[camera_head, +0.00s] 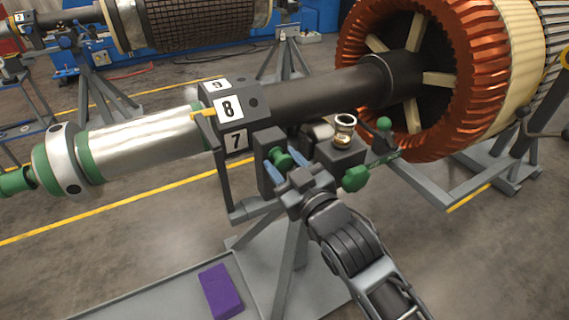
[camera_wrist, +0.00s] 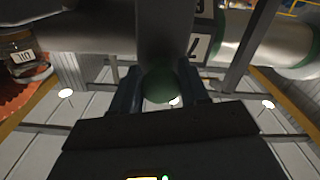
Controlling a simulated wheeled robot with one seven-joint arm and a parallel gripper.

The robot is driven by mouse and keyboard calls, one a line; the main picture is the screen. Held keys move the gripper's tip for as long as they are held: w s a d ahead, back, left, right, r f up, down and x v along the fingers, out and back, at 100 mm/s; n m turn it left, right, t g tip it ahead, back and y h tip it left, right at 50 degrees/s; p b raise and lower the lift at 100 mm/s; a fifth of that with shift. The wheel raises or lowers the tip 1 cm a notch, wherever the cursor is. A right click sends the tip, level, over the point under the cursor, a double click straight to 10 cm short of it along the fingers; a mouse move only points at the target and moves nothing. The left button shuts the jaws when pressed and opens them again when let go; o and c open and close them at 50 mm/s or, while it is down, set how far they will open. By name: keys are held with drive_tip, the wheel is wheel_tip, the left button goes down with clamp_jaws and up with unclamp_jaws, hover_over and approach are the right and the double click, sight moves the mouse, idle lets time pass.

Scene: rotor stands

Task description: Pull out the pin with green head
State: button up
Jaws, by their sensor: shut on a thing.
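The pin's green head (camera_head: 281,158) shows beside the dark upright of the rotor stand, below the numbered block (camera_head: 237,103). My gripper (camera_head: 286,166) is at it, with its blue fingers on either side of the head. In the wrist view the round green head (camera_wrist: 159,86) sits between the two fingers of my gripper (camera_wrist: 160,92), which are shut on it. The pin's shaft is hidden behind the head and the stand.
Other green knobs (camera_head: 356,178) and (camera_head: 384,123) sit to the right, near a small brass-and-glass cup (camera_head: 344,131) on a dark block. The rotor shaft (camera_head: 320,95) runs overhead to the copper-coloured winding (camera_head: 480,60). A purple block (camera_head: 221,291) lies on the grey tray (camera_head: 150,290) below.

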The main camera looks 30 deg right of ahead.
clamp_jaws()
drive_tip(key=shift+s+f+b, duration=0.1)
drive_tip(key=shift+s+b, duration=0.2)
drive_tip(key=shift+s, duration=1.45)
drive_tip(key=o, duration=1.1)
unclamp_jaws()
drive_tip(key=shift+c, duration=0.2)
drive_tip(key=b, duration=0.2)
approach(286, 168)
drive_tip(key=shift+s, duration=0.35)
